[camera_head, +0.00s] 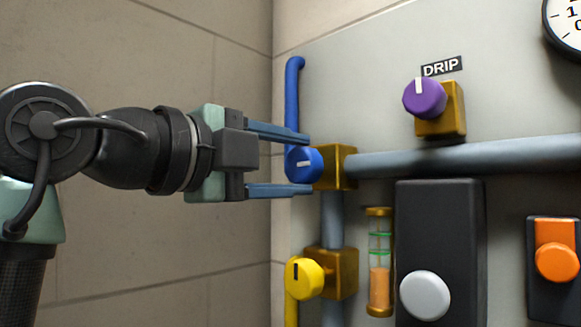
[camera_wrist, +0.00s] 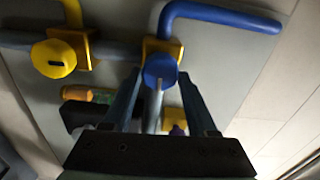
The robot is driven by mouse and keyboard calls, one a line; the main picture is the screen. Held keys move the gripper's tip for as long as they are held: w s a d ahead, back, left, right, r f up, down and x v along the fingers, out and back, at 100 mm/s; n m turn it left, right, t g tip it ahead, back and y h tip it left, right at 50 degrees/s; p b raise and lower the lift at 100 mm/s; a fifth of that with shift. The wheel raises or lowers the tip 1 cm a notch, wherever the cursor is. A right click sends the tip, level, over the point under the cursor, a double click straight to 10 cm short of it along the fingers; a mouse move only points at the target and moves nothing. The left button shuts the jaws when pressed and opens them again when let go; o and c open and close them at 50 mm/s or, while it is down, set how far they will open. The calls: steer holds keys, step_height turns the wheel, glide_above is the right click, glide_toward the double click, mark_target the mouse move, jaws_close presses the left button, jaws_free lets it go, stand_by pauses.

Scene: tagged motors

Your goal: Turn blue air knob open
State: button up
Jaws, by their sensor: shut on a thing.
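The blue air knob (camera_head: 304,163) sits on a brass valve block (camera_head: 337,167) near the left edge of the grey panel. Its white mark lies about level in the head view. My gripper (camera_head: 310,164) reaches in from the left, one blue-grey finger above the knob and one below, and is shut on it. In the wrist view the blue knob (camera_wrist: 160,69) lies between the tips of my gripper (camera_wrist: 160,76). The exact contact of the fingers is hard to see.
A blue pipe (camera_head: 292,95) rises by the knob. A yellow knob (camera_head: 304,278) is below, a purple knob (camera_head: 424,97) under a DRIP label to the upper right. A grey pipe (camera_head: 460,157) runs right. A dark box (camera_head: 440,225) and an orange button (camera_head: 557,262) are lower right.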

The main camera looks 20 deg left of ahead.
steer(key=shift+m, duration=0.4)
steer(key=o, duration=1.4)
steer(key=shift+c, duration=0.2)
steer(key=shift+d, duration=0.15)
